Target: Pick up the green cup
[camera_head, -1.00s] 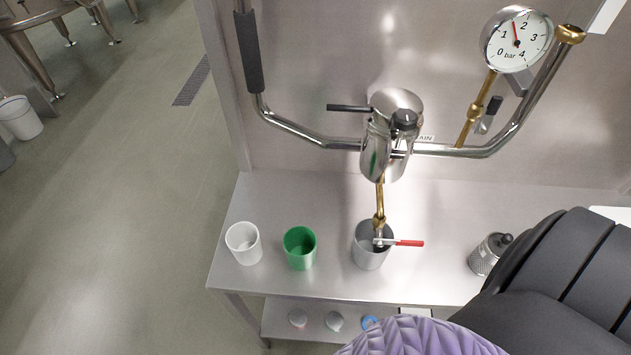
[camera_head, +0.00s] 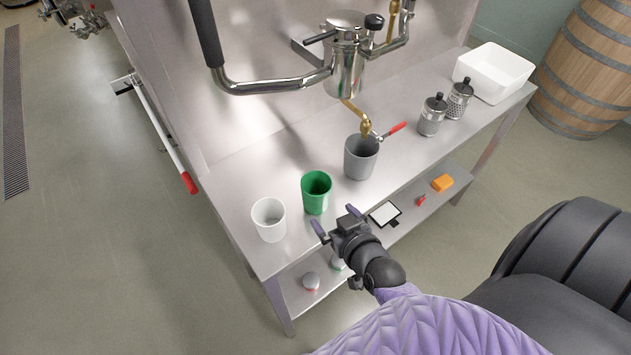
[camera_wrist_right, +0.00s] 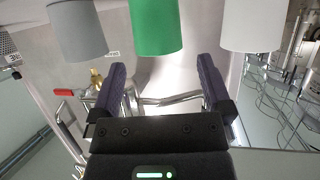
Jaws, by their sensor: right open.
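The green cup (camera_head: 316,192) stands upright on the steel table between a white cup (camera_head: 268,219) and a grey cup (camera_head: 360,157). My right gripper (camera_head: 336,221) is open and empty, just in front of the green cup at the table's front edge. In the right wrist view, the green cup (camera_wrist_right: 156,26) shows beyond the open fingers (camera_wrist_right: 160,86), roughly centred between them and apart from them. The grey cup (camera_wrist_right: 77,30) is to its left there and the white cup (camera_wrist_right: 253,25) to its right. My left gripper is not in view.
A brass spout with a red-handled valve (camera_head: 390,132) hangs over the grey cup. Two metal shakers (camera_head: 432,115) and a white tub (camera_head: 493,72) stand farther right on the table. A lower shelf holds a tablet (camera_head: 384,213) and an orange item (camera_head: 442,182). A barrel (camera_head: 590,70) stands at the right.

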